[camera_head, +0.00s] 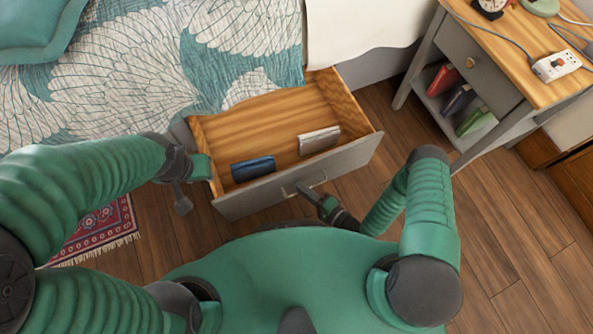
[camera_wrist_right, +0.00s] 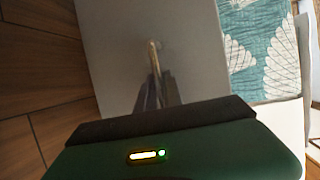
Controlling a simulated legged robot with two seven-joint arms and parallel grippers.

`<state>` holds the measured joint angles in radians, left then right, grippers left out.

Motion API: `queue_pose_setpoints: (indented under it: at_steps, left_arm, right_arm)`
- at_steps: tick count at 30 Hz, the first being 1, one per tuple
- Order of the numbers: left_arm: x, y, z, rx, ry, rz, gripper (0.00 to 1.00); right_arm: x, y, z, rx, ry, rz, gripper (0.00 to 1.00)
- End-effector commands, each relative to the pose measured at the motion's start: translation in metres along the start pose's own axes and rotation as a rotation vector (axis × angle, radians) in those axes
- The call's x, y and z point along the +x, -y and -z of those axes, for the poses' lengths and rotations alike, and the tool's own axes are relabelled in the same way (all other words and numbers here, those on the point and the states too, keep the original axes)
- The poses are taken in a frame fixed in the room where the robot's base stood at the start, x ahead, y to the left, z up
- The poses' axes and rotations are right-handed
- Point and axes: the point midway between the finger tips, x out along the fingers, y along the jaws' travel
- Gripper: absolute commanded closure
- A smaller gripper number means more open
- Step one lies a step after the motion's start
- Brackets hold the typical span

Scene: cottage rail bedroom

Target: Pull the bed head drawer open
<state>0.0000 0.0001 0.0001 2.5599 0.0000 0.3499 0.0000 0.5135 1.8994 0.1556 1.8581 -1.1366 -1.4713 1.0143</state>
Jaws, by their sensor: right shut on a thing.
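The bed head drawer (camera_head: 262,112) stands well out from under the bed in the head view, its wooden inside showing. It holds a dark blue item (camera_head: 253,168) and a pale grey item (camera_head: 319,140). My right gripper (camera_head: 312,196) is at the grey front and shut on the bar handle (camera_head: 290,191). In the right wrist view, the fingers (camera_wrist_right: 155,90) close around the handle (camera_wrist_right: 153,56) against the grey drawer front (camera_wrist_right: 120,45). My left gripper (camera_head: 181,197) is beside the drawer's left front corner; its jaw opening does not show clearly.
The bed (camera_head: 150,60) with a teal patterned cover lies behind the drawer. A grey nightstand (camera_head: 480,75) with a wooden top stands at right, books on its shelf. A red rug (camera_head: 100,230) lies at left. Wooden floor (camera_head: 510,230) is clear at right.

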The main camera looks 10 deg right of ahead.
Motion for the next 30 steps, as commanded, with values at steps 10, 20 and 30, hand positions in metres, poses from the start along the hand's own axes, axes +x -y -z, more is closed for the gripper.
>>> queue_pose_setpoints:
  at_steps: [10,20,30]
  left_arm:
    - [-0.004,0.000,0.001,0.000,0.000,0.000,0.65]
    - [-0.004,0.000,0.001,0.000,0.000,0.000,0.65]
    - [-0.004,0.000,0.001,0.000,0.000,0.000,0.65]
  right_arm:
    - [-0.023,-0.009,-0.009,0.000,0.001,-0.009,1.00]
    - [-0.024,-0.009,-0.009,-0.001,0.001,-0.010,1.00]
    - [-0.023,-0.007,-0.009,-0.001,0.000,-0.004,0.67]
